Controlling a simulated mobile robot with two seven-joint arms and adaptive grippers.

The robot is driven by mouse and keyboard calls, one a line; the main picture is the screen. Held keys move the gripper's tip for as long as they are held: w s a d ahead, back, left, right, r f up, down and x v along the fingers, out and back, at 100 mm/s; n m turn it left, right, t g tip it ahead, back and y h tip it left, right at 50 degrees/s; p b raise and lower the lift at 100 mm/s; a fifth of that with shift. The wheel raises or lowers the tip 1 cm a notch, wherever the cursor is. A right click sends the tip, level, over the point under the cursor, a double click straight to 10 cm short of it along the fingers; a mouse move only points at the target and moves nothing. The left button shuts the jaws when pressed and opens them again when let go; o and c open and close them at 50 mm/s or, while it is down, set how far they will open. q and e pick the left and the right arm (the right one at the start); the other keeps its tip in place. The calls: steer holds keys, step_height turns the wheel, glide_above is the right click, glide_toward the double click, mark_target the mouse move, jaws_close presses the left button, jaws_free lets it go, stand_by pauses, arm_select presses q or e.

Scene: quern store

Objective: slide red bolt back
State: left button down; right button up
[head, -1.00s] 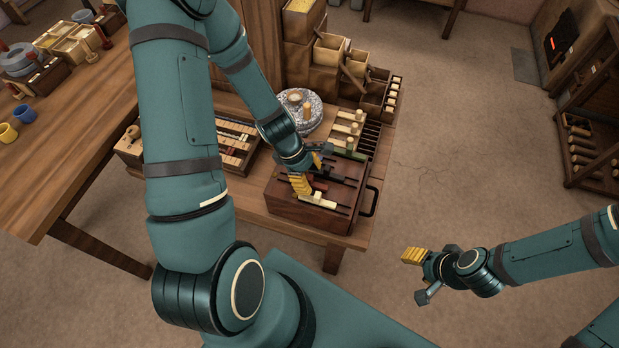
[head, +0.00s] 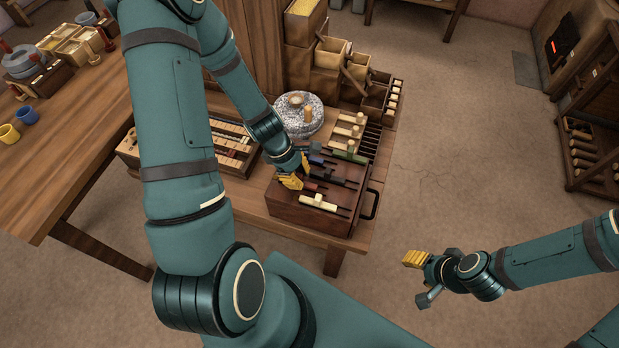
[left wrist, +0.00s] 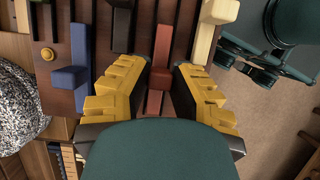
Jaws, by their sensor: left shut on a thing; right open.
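The red bolt (head: 313,187) lies in its slot on top of the dark wooden box (head: 285,213), partly hidden by my left gripper in the head view. My left gripper (head: 293,179) reaches down onto the box's left part, its yellow fingers shut on the red bolt. In the left wrist view the red bolt (left wrist: 161,62) runs up the middle between the two yellow fingers; their exact contact is hard to see. My right gripper (head: 425,280) is open and empty, over the floor at the right.
A blue bolt (left wrist: 79,62), a black bolt (left wrist: 122,22) and a cream bolt (head: 319,203) lie beside the red one. A round grey stone (head: 298,118) stands behind the box. A black handle (head: 371,204) sticks out at the box's right side.

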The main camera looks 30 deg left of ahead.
arm_select(q)
steer(key=shift+s+a+f, duration=0.1)
steer(key=shift+s+a, duration=0.15)
steer(key=shift+a, duration=0.45)
steer(key=c, duration=0.8)
jaws_free()
steer(key=shift+a, duration=0.1)
steer(key=v, duration=1.2)
